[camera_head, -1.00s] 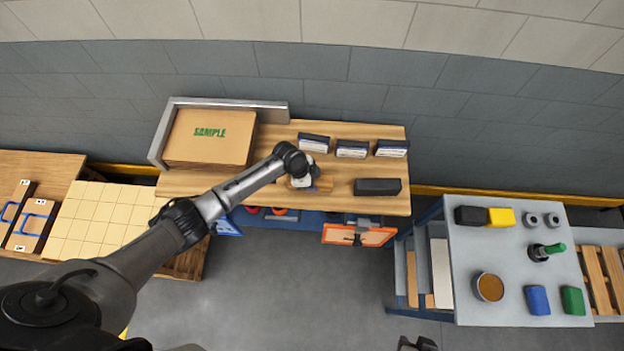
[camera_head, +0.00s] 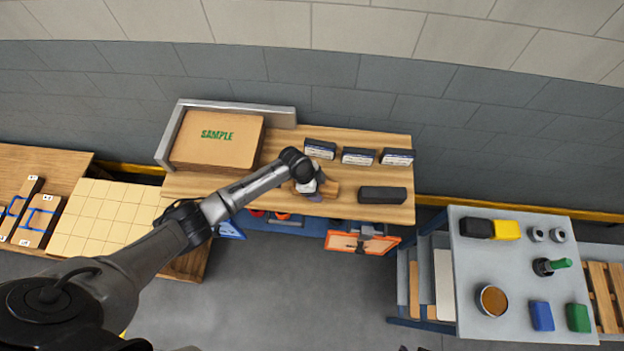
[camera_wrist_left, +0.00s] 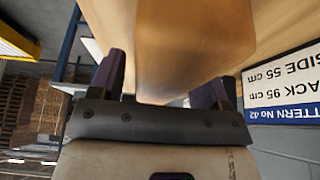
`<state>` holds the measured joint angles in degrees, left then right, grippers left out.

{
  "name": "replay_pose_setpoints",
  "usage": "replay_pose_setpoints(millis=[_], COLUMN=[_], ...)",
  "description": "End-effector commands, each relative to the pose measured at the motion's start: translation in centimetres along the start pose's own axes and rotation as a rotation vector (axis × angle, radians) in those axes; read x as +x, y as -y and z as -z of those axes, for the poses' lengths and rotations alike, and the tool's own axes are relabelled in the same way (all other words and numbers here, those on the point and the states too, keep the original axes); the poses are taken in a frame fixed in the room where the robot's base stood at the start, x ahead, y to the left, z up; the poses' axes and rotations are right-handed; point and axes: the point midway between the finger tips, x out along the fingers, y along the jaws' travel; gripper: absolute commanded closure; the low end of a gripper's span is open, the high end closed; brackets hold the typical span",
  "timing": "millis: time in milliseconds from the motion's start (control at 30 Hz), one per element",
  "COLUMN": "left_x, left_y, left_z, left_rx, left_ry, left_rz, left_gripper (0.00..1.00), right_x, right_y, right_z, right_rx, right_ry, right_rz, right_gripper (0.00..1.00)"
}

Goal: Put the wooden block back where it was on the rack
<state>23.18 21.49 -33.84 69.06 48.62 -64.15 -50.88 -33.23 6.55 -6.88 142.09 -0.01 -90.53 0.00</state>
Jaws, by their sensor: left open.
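The wooden block (camera_head: 331,189) lies on or just above the wooden bench top (camera_head: 230,185) in the head view, partly hidden by my left gripper (camera_head: 314,191). In the left wrist view the block (camera_wrist_left: 195,45) is large and close, reaching in between the two dark fingers of my left gripper (camera_wrist_left: 168,90). The gripper is open around it. Whether a finger touches the block I cannot tell. Which structure is the rack is not clear; an orange-framed panel (camera_head: 362,243) and blue parts show under the bench's front edge. My right gripper is not in view.
A dark block (camera_head: 382,195) lies right of the gripper. Several dark items with labels (camera_head: 358,156) stand behind. A SAMPLE box (camera_head: 215,139) is at the bench's back left. A grey table (camera_head: 515,275) with small items stands at right. A printed sign (camera_wrist_left: 285,85) shows in the wrist view.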

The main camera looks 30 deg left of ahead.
Motion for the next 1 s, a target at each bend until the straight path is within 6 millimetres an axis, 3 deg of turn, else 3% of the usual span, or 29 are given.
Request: replay_pose_setpoints(millis=[600,1000], left_x=[-10.1,-11.9], left_y=[0.1,-0.1], left_z=[-0.1,0.0], left_rx=[0.001,0.0], left_ry=[0.0,-0.001], left_rz=[0.002,0.0], left_gripper=[0.3,0.3], right_x=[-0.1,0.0], right_y=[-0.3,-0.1], right_z=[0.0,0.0], right_rx=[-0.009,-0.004], right_ry=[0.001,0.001], right_rz=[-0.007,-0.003], right_gripper=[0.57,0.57])
